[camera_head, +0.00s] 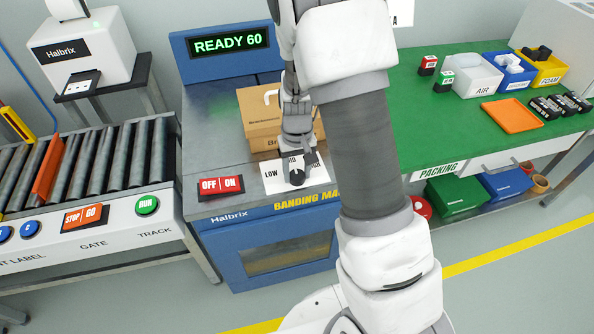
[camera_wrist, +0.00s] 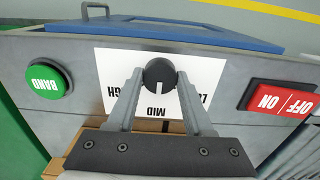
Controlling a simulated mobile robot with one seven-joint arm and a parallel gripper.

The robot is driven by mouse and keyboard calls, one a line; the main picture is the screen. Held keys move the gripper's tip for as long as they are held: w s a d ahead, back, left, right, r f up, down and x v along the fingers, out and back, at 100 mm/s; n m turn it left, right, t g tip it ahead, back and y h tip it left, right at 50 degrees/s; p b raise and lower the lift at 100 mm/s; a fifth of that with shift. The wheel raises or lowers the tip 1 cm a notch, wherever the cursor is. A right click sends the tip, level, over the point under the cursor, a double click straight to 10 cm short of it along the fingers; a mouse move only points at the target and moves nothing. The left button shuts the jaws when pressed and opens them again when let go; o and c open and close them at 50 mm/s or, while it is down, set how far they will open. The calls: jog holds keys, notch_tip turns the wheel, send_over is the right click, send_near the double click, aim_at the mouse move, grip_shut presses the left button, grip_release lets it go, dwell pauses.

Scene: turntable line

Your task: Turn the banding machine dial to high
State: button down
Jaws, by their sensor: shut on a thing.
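The banding machine (camera_head: 265,255) is a blue and grey cabinet whose display (camera_head: 229,43) reads READY 60. Its round black dial (camera_head: 297,177) sits on a white label plate (camera_head: 318,178); the wrist view shows the dial (camera_wrist: 160,73) upside down. A pale mark on the dial appears to point at MID. LOW lies to the right and HIGH to the left in the wrist view, both partly hidden by the fingers. My gripper (camera_head: 298,162) reaches down to the dial, its two fingers (camera_wrist: 160,80) shut on the dial's opposite sides.
A red OFF/ON switch (camera_head: 221,187) is left of the plate. A green BAND button (camera_wrist: 48,80) shows in the wrist view. A cardboard box (camera_head: 256,115) stands behind the dial. The roller track (camera_head: 110,160) is left, the green packing table (camera_head: 445,125) right.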

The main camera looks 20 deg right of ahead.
aim_at(297, 174)
jog(key=shift+m, duration=0.3)
jog(key=m+p, duration=0.2)
jog(key=m, duration=0.1)
jog(key=shift+r, duration=0.1)
jog(key=m+p, duration=0.1)
jog(key=m, duration=0.4)
jog(key=shift+p, duration=0.4)
jog(key=shift+m, duration=0.3)
jog(key=shift+c, duration=1.4)
grip_release()
notch_tip(297, 174, up, 17)
jog(key=p, duration=0.3)
jog(key=shift+r+p, duration=0.15)
jog(key=shift+p, duration=0.15)
